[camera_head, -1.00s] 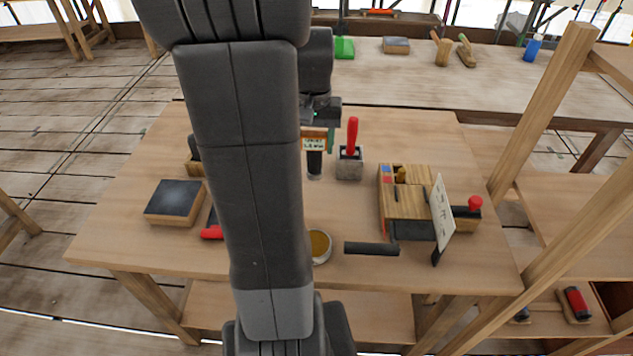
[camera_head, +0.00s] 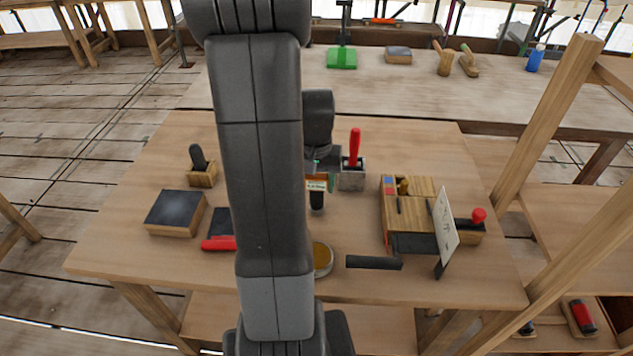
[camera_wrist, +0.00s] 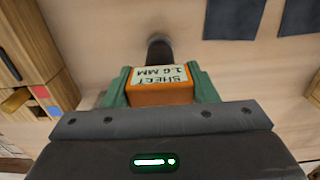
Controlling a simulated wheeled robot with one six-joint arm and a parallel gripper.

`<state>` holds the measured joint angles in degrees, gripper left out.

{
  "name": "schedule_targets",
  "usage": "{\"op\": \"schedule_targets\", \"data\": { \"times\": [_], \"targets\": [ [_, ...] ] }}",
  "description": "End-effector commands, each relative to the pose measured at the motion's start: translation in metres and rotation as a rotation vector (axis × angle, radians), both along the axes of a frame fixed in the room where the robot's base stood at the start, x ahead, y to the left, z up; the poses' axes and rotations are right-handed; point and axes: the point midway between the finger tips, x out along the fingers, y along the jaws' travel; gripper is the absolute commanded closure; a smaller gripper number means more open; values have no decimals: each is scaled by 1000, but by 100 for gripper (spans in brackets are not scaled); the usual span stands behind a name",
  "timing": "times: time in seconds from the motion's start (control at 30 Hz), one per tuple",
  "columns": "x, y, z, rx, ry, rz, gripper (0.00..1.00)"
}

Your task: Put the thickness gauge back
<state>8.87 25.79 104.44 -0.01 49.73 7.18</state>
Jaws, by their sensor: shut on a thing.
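The thickness gauge is an orange block (camera_wrist: 160,96) with a white label reading "SHEET 1.6 MM". A dark rounded end (camera_wrist: 159,50) sticks out beyond it. My gripper (camera_wrist: 160,88) is shut on the orange block, with a green finger on each side. In the head view my gripper (camera_head: 318,176) is over the middle of the table, left of the wooden slotted box (camera_head: 418,212), with the dark end (camera_head: 317,200) pointing down. Whether that end touches the table I cannot tell. My arm hides part of the table.
A grey block with a red handle (camera_head: 355,147) stands close behind, to the right of my gripper. A round tin (camera_head: 322,259) and a black bar (camera_head: 374,262) lie nearer. A white card (camera_head: 445,230) leans at the box. Left are a dark-topped block (camera_head: 175,213) and a black-handled holder (camera_head: 201,166).

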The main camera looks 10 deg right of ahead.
Motion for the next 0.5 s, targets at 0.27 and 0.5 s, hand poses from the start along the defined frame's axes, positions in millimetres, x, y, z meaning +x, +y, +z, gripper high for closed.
{"op": "schedule_targets", "data": {
  "times": [0.27, 0.5],
  "targets": [
    [0, 0, -4, 0, 0, 0, 79],
    [0, 0, -3, 0, 0, 0, 26]
  ]
}}
